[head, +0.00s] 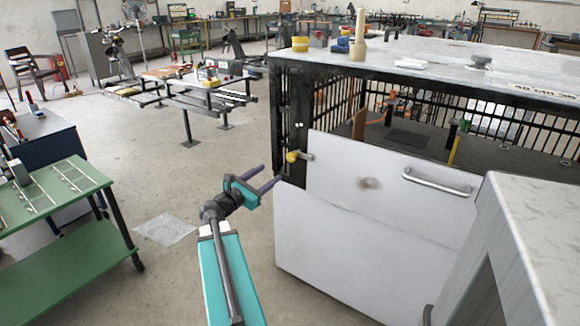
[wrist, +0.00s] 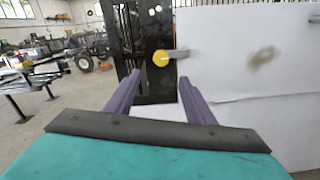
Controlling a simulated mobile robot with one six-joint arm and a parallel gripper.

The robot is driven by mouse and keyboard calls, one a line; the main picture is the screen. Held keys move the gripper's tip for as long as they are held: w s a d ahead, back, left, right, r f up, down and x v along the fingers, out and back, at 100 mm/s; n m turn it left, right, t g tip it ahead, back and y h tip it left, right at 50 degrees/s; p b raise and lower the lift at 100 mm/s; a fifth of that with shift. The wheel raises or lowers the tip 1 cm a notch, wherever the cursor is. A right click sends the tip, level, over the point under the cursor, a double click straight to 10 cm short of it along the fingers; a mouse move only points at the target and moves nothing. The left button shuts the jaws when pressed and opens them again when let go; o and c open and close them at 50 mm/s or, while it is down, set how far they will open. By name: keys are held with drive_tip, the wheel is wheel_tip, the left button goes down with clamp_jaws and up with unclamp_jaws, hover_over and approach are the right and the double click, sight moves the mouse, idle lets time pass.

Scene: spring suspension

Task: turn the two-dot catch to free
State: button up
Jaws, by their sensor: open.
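The catch is a round yellow knob (head: 292,157) with a short grey lever pointing right, roughly level. It sits on a black post (head: 292,110) at the left edge of a white front panel (head: 385,185). The lever's end overlaps the panel's edge. Two small white dots (head: 299,125) show on the post above the knob. In the wrist view the yellow knob (wrist: 161,58) and lever (wrist: 180,53) appear just beyond and above my fingertips. My gripper (head: 270,176) is open and empty, its purple fingers pointing toward the post, apart from the catch.
The panel has a metal handle (head: 437,184). A lower white panel (head: 340,255) is below it. A grey-white cabinet (head: 545,225) stands close at right. A green table (head: 70,190) is at left.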

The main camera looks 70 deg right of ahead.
sight(290, 158)
drive_tip(key=shift+s+d+r, duration=0.15)
drive_tip(key=shift+s+r, duration=0.05)
drive_tip(key=shift+r, duration=0.1)
drive_tip(key=shift+d, duration=0.1)
drive_tip(key=x, duration=1.3)
drive_tip(key=shift+d+b, duration=0.3)
drive_tip(key=shift+c, duration=0.2)
drive_tip(key=shift+a, duration=0.1)
clamp_jaws()
